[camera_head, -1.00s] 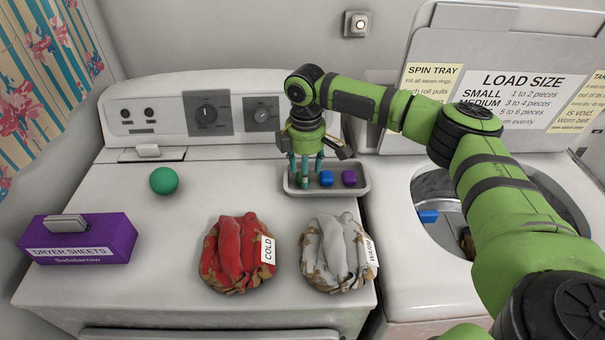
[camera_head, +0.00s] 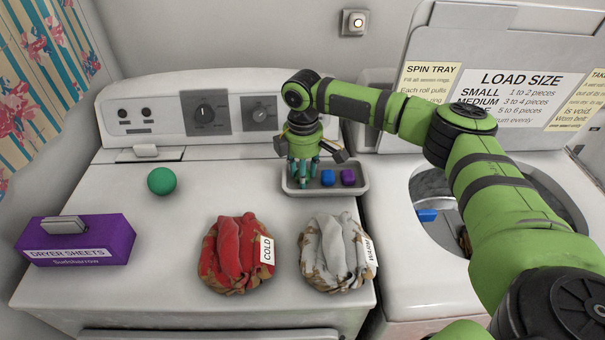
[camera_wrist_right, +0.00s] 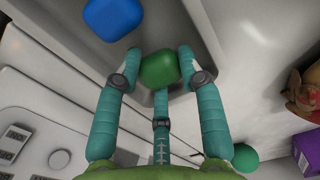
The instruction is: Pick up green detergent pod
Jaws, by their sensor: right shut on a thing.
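The green detergent pod (camera_wrist_right: 160,70) sits between the teal fingertips of my right gripper (camera_wrist_right: 158,72) in the right wrist view. The fingers press on it from the sides. In the head view my right gripper (camera_head: 303,180) reaches down into the left end of the grey tray (camera_head: 362,190), and its fingers hide the green pod. Whether the pod touches the tray floor I cannot tell. A blue pod (camera_head: 328,178) and a purple pod (camera_head: 348,177) lie in the tray to the right. The blue pod also shows in the right wrist view (camera_wrist_right: 112,18). My left gripper is out of view.
A green ball (camera_head: 161,181) and a purple dryer sheets box (camera_head: 78,240) stand to the left. A red cloth bundle (camera_head: 238,255) and a white one (camera_head: 335,250) lie in front of the tray. The open washer tub (camera_head: 440,235) is at the right.

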